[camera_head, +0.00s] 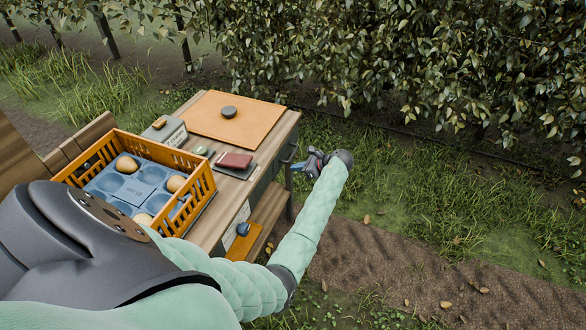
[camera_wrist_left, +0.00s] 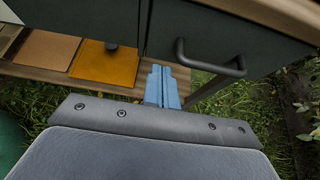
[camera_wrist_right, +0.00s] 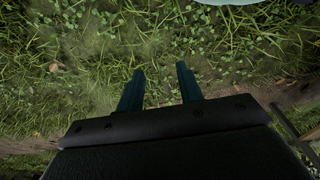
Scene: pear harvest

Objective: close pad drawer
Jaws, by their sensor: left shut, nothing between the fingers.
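The wooden cart (camera_head: 206,232) has dark fronts on its side. In the left wrist view a dark drawer front (camera_wrist_left: 225,28) carries a dark bar handle (camera_wrist_left: 210,66). I cannot tell whether this drawer stands a little open or flush. My left gripper (camera_head: 297,166) is beside the cart near that handle. Its blue fingers (camera_wrist_left: 162,70) are shut and empty, below and left of the handle in the left wrist view, with no clear contact. My right gripper (camera_wrist_right: 158,76) is open and empty above grass.
On the cart top are an orange crate (camera_head: 201,187) with pears in a blue tray, an orange board (camera_head: 205,120) with a dark round knob, and a red pad (camera_head: 235,160). A lower shelf holds an orange pad (camera_wrist_left: 106,66). Leafy hedge stands behind; grass and path are at right.

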